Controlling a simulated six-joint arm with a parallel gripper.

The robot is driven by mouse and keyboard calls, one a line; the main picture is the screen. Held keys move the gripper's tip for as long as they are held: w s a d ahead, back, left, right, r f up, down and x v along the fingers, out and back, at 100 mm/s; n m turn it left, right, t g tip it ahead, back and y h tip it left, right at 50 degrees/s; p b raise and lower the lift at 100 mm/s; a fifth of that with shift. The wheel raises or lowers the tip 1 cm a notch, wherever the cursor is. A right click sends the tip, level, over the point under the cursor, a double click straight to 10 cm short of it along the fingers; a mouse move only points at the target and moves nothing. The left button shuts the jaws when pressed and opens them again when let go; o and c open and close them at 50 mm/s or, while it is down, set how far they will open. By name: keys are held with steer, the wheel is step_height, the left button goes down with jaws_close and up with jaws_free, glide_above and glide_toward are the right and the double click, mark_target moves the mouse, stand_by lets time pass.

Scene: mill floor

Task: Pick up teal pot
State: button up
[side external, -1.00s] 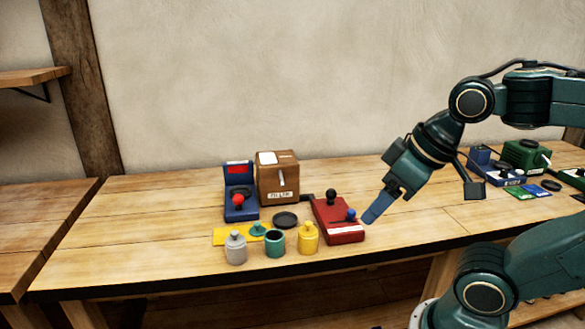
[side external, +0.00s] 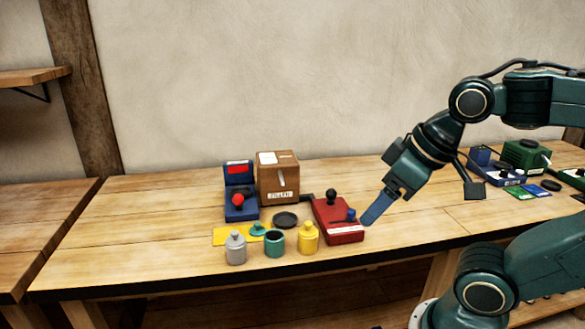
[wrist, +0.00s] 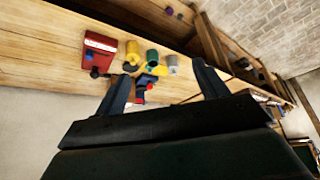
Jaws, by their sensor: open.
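The teal pot (side external: 274,243) stands upright and open-topped near the front edge of the table, between a grey pot (side external: 236,247) and a yellow pot (side external: 308,238). A teal lid (side external: 258,230) lies behind it on a yellow mat (side external: 225,236). In the wrist view the teal pot (wrist: 152,58) shows between the yellow pot (wrist: 133,55) and the grey pot (wrist: 172,64). My gripper (side external: 374,212) is well to the right of the pots, beyond the red device, and apart from them. Its fingers (wrist: 165,85) are spread and empty in the wrist view.
A red device (side external: 338,222) with a black knob stands between my gripper and the pots. A blue device (side external: 240,200), a brown filler box (side external: 278,177) and a dark disc (side external: 285,220) are behind the pots. The left of the table is clear.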

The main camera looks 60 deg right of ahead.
steer(key=w+d+f+m+g+y, duration=0.1)
steer(key=w+d+f+m, duration=0.1)
steer(key=w+m, duration=0.6)
steer(key=w+d+f+m+g, duration=0.1)
steer(key=w+f+m, duration=0.1)
steer(key=w+m, duration=0.5)
steer(key=w+d+f+m+y, duration=0.2)
steer(key=w+d+f+m, duration=0.3)
steer(key=w+f+m, duration=0.3)
steer(key=w+m, duration=0.1)
steer(key=m, duration=0.3)
steer(key=shift+d+f+m, duration=0.3)
steer(key=shift+d+m, duration=0.05)
steer(key=shift+m, duration=0.05)
steer(key=shift+f, duration=0.1)
glide_above(274, 244)
steer(key=d, duration=0.3)
step_height(274, 244, down, 6)
steer(key=shift+s+f, duration=0.1)
steer(key=shift+x, duration=0.9)
